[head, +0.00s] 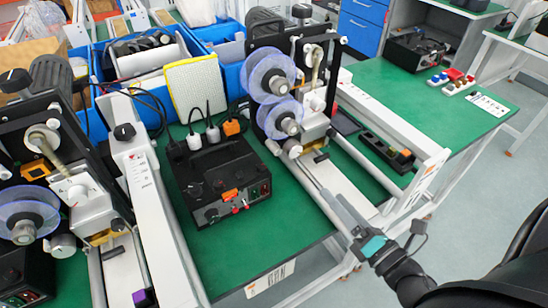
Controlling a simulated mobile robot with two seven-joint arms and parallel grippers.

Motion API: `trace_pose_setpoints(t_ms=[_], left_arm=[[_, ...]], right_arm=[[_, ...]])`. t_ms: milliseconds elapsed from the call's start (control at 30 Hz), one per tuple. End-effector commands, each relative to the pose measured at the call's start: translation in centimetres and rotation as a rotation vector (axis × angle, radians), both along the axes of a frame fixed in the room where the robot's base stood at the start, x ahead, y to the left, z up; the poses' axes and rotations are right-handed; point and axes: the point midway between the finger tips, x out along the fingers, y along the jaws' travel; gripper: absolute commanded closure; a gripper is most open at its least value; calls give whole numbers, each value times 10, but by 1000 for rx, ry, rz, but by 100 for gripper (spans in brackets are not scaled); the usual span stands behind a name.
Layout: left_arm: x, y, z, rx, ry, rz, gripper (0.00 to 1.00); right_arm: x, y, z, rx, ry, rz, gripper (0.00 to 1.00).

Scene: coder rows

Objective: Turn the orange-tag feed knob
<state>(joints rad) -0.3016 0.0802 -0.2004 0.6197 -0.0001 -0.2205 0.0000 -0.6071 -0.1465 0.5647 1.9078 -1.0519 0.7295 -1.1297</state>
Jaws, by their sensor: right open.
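A black control box (222,170) stands on the green bench between two coder machines. An orange tag (230,195) is on its front edge, near small dark knobs (218,185) and red switches. Which knob the tag belongs to is too small to tell. My right gripper (328,195) reaches in from the lower right over the right machine's pale rail. It is open, with nothing seen between its fingers, and is to the right of the box and apart from it. My left gripper is not in view.
The right coder machine (285,95), with blue translucent reels, stands just behind and right of the box. The left machine (55,180) is on the other side. Cables and plugs (214,132) rise behind the box. Green bench is bare in front of the box.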

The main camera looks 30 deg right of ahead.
Motion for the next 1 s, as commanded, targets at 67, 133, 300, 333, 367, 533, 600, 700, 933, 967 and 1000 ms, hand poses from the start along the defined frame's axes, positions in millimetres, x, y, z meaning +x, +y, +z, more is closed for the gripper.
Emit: trace_pose_setpoints(t_ms=[67, 133, 300, 333, 367, 533, 600, 700, 933, 967, 1000], left_arm=[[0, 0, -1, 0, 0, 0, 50], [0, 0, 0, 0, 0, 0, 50], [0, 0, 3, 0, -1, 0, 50], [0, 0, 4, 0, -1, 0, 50], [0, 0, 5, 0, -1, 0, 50], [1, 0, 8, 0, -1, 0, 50], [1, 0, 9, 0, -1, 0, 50], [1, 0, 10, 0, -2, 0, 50], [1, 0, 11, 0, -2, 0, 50], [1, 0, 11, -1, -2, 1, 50], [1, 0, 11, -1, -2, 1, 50]], right_arm=[[-3, -2, -2, -41, 8, -9, 17], [1, -3, -2, -51, 7, -11, 17], [25, -1, 0, -48, 5, -9, 17], [31, 0, 0, -47, 4, -9, 17], [36, 0, 0, -46, 3, -9, 17], [69, 3, 0, -45, 4, -9, 17], [81, 4, -1, -46, 5, -10, 17], [99, 5, 0, -45, 4, -9, 17], [132, 8, -2, -45, 6, -8, 17], [135, 8, -2, -45, 6, -9, 17], [138, 8, -1, -44, 6, -9, 17]])
